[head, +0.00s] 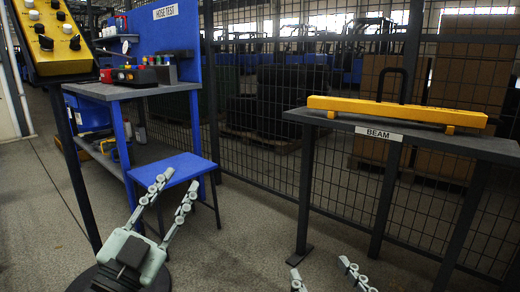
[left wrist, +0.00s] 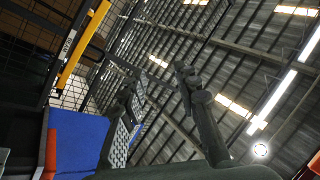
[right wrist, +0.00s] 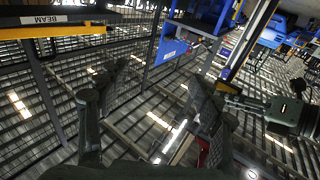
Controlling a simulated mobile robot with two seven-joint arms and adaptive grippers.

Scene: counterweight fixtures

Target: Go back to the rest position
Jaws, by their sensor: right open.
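My left gripper (head: 178,192) stands upright at the lower left of the head view, in front of the blue stool, with its two fingers spread and nothing between them. Its fingers also show apart in the left wrist view (left wrist: 158,85). My right gripper (head: 322,268) shows only its fingertips at the bottom edge of the head view, spread apart. In the right wrist view its fingers (right wrist: 150,95) are apart and empty. Both wrist views look toward the roof at a tilt. The left gripper also appears at the right of the right wrist view.
A yellow beam (head: 395,111) with a black handle lies on the table labelled BEAM (head: 470,147) at right. The blue HOSE TEST bench (head: 165,87) stands at left, with a blue stool (head: 182,170) before it. A yellow control panel (head: 50,58) is near left. Mesh fencing stands behind.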

